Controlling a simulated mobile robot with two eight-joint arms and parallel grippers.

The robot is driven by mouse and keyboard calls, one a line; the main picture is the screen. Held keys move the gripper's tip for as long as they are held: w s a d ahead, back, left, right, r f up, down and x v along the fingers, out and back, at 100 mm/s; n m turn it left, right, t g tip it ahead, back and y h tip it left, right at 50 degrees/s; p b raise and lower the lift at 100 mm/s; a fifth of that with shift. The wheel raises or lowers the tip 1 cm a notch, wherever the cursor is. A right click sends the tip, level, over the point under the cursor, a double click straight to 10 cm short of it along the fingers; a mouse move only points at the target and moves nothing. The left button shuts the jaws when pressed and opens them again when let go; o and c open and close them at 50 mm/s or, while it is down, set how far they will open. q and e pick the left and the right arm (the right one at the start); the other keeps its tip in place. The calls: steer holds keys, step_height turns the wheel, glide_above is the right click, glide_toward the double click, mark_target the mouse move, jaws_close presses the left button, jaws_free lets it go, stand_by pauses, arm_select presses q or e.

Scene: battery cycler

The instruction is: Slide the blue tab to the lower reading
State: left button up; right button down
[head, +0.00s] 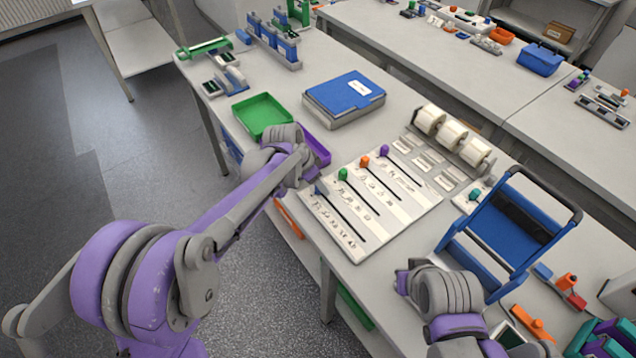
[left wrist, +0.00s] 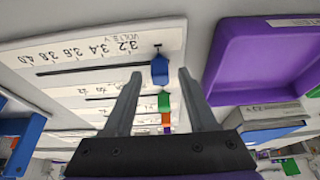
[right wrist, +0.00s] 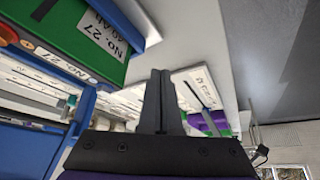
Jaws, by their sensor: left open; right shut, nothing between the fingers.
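The blue tab (head: 320,190) is at the upper-left end of the front slot on the white slider board (head: 412,213). In the left wrist view the blue tab (left wrist: 159,70) stands at the slot end beside the 3.2 mark of a volts scale running to 4.0. My left gripper (left wrist: 160,75) is open, with a finger on either side of the tab and visible gaps to it; actual contact is not seen. In the head view the arm partly hides its fingers. My right gripper (right wrist: 160,73) is shut and empty, near the blue-framed carrier (head: 520,225).
Green (head: 343,174), orange (head: 364,161) and purple (head: 384,150) tabs stand on the neighbouring slots. A purple tray (head: 318,150) and a green tray (head: 262,115) lie beyond the left gripper. White rolls (head: 452,137) stand behind the board.

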arm_select(q)
steer(key=shift+f, duration=0.3)
steer(key=shift+w, duration=0.1)
jaws_close()
stand_by(1.2)
